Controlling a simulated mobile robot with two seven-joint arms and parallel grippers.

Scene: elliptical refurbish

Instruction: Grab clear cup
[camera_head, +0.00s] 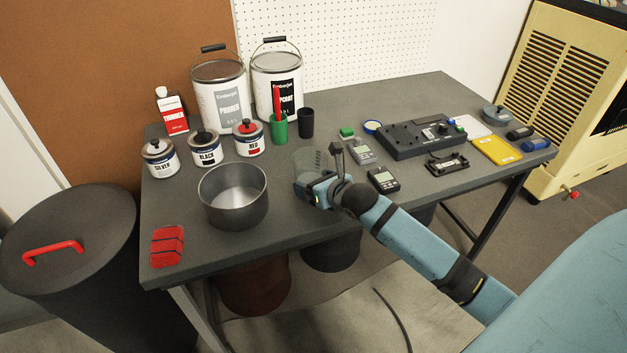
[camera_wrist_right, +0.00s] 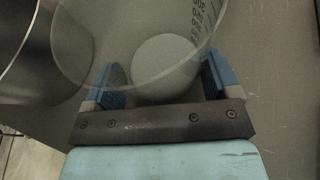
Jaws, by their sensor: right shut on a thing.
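The clear cup (camera_head: 314,160) stands upright near the middle of the table, just right of the metal pot. It is see-through and faint in the head view. My right gripper (camera_head: 316,187) is at the cup's near side, shut on it. In the right wrist view, the blue fingers of the gripper (camera_wrist_right: 160,82) lie on either side of the clear cup (camera_wrist_right: 125,62), whose markings show at the upper right. I cannot tell whether the cup touches the table. My left gripper is not in view.
A metal pot (camera_head: 233,218) stands close to the left of the cup. Meters (camera_head: 383,180) and a black device (camera_head: 420,138) lie to the right. The front table edge is near my arm.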

